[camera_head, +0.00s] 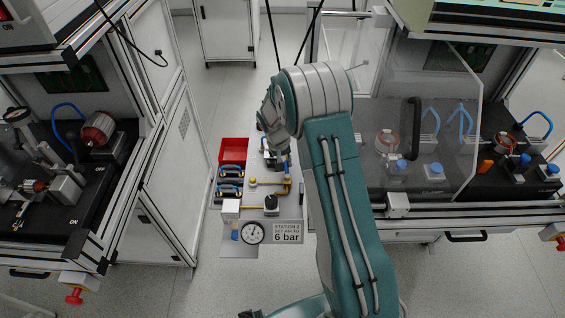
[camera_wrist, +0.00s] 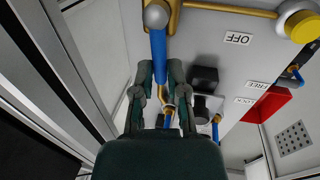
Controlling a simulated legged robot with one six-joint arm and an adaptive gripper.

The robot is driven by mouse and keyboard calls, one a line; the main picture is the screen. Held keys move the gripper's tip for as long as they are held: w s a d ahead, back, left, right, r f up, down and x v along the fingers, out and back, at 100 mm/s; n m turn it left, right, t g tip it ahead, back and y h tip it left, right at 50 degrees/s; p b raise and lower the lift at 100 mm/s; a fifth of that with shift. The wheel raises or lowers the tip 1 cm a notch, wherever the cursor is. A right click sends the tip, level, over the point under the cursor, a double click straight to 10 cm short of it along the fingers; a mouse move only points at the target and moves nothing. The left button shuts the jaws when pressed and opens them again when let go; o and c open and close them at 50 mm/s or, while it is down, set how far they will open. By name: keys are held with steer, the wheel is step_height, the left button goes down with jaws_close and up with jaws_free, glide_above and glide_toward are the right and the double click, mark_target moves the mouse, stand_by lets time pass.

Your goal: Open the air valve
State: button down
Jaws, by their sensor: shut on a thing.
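The air valve's blue lever (camera_wrist: 158,50) runs down from a round grey pivot (camera_wrist: 157,14) on brass pipe in the wrist view. My gripper (camera_wrist: 159,70) has one finger on each side of the lever and is shut on it. An OFF label (camera_wrist: 238,39) is on the panel to the right of the lever.
The panel bears a gauge (camera_head: 253,233), a black knob (camera_head: 271,203), a sign (camera_head: 287,232) reading 6 bar and a yellow knob (camera_wrist: 300,25). A red bin (camera_head: 233,150) is behind. Benches stand on both sides, the right one with a clear guard (camera_head: 450,120).

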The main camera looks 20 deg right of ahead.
steer(key=shift+s+d+f+m, duration=0.15)
steer(key=shift+m, duration=0.25)
stand_by(0.3)
steer(key=c, duration=0.7)
jaws_free()
steer(key=shift+r, duration=0.25)
steer(key=r, duration=0.3)
steer(key=a+r, duration=0.1)
steer(key=r, duration=0.3)
steer(key=w+a+r, duration=0.1)
steer(key=r, duration=0.3)
steer(key=shift+a+r, duration=0.15)
